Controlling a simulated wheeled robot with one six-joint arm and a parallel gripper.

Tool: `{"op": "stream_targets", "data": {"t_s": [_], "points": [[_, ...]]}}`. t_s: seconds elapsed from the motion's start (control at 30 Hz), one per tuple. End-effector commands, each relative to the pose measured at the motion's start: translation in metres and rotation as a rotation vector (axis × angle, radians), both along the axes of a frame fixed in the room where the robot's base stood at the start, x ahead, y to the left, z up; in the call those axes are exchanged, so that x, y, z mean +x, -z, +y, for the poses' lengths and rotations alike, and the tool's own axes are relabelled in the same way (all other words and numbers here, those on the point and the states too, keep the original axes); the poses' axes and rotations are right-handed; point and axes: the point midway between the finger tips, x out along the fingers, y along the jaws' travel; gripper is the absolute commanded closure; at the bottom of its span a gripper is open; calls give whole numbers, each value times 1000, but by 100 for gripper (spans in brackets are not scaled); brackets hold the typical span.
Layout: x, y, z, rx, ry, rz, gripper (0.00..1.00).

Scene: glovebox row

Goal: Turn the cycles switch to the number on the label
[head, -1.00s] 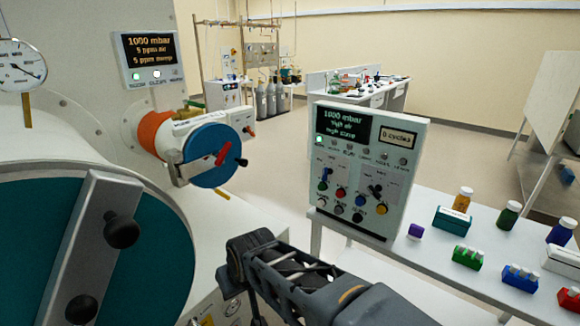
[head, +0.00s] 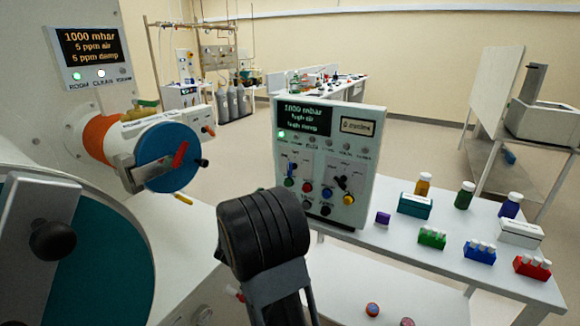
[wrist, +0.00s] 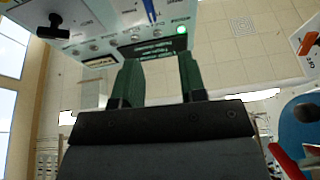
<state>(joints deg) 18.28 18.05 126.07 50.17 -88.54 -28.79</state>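The white control box (head: 327,160) stands upright on the bench; in the wrist view it fills the top, upside down (wrist: 110,25). Its small display (head: 358,126) reads "0 cycles". Below it is a black-handled switch (head: 341,183), the likely cycles switch, also in the wrist view (wrist: 57,24). Its pointer number is too small to read. A blue-handled switch (head: 289,172) sits to its left. I cannot make out a label with a readable number. My gripper (wrist: 159,72) is open and empty, fingers apart and clear of the box; its fingertips are hidden in the head view.
Left of the box are the antechamber with a blue door (head: 167,158) and red handle, and a status display (head: 90,52).

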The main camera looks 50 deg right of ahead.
Motion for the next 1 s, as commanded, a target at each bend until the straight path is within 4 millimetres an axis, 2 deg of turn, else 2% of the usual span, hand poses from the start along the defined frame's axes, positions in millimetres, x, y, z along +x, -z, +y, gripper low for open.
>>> {"op": "stream_targets", "data": {"t_s": [0.17,0.7,1.0], "points": [[-4,-6,-16,-31,51,-5,62],[17,-43,-101,-31,48,-6,62],[23,-52,-124,-30,47,-4,62]]}}
